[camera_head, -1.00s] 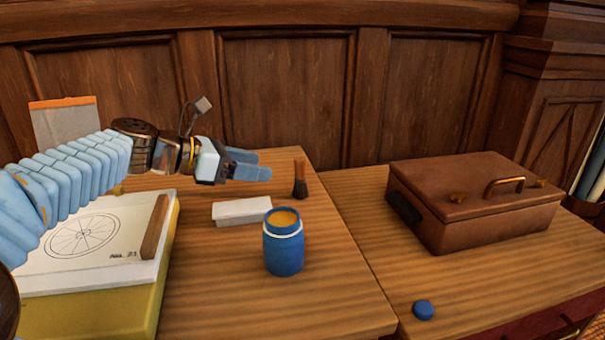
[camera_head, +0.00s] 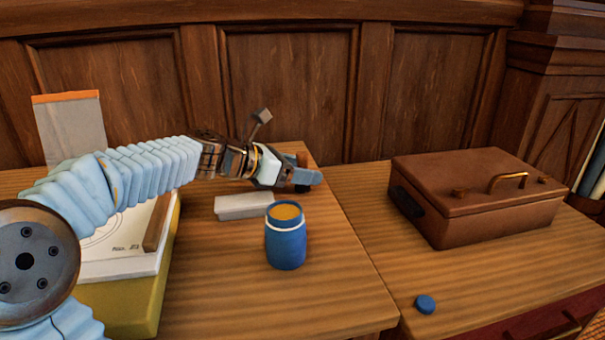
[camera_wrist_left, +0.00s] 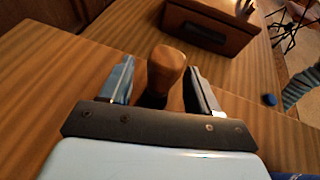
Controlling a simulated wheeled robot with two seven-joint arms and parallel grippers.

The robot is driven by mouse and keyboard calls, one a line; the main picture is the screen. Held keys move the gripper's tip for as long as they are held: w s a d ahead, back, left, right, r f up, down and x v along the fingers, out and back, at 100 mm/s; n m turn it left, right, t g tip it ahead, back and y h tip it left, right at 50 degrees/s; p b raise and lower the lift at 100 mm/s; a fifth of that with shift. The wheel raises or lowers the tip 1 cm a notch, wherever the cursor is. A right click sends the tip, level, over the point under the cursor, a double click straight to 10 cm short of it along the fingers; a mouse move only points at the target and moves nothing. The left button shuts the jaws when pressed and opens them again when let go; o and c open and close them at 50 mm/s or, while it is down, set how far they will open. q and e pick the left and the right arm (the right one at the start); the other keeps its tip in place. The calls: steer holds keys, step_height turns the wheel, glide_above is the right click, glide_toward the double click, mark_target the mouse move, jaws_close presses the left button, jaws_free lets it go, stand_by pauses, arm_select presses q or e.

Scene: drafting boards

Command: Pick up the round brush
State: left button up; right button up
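The round brush stands upright on the table behind the blue jar. In the head view only part of its brown wooden handle (camera_head: 302,159) shows above my left gripper (camera_head: 306,178), which hides the rest. In the left wrist view the rounded handle (camera_wrist_left: 166,70) is between the two fingers of my left gripper (camera_wrist_left: 160,82). The fingers are apart, with a visible gap on each side of the handle. The bristles are hidden. My right gripper is not in view.
An open blue jar (camera_head: 286,245) stands in front of the gripper, beside a white block (camera_head: 243,206). A brown case (camera_head: 480,205) and a blue cap (camera_head: 425,304) are on the right. A yellow-sided drawing board (camera_head: 125,305) is at left.

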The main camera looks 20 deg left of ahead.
arm_select(q)
steer(key=c, duration=1)
steer(key=shift+r, duration=0.1)
